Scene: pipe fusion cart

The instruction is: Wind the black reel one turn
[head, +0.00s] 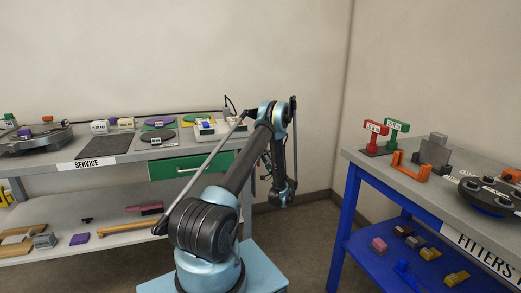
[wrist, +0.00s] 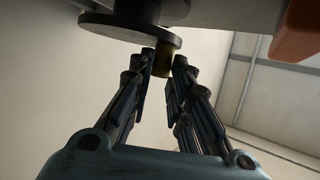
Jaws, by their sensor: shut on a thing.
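The black reel (wrist: 125,28) shows in the wrist view as a dark round disc with a hub, at the top left and beyond my fingers. A dull yellow handle (wrist: 163,60) hangs from its edge. My gripper (wrist: 163,68) reaches up with one finger on each side of this handle and is shut on it. In the head view the arm reaches past the right end of the service bench (head: 105,158). My fingers, the reel and its handle cannot be made out there behind the arm.
An orange part (wrist: 299,30) is close at the wrist view's upper right, beside a grey surface (wrist: 230,12) overhead. The service bench has a green drawer (head: 190,165) near the arm. A blue-framed fitters' bench (head: 352,190) stands right, with open floor between.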

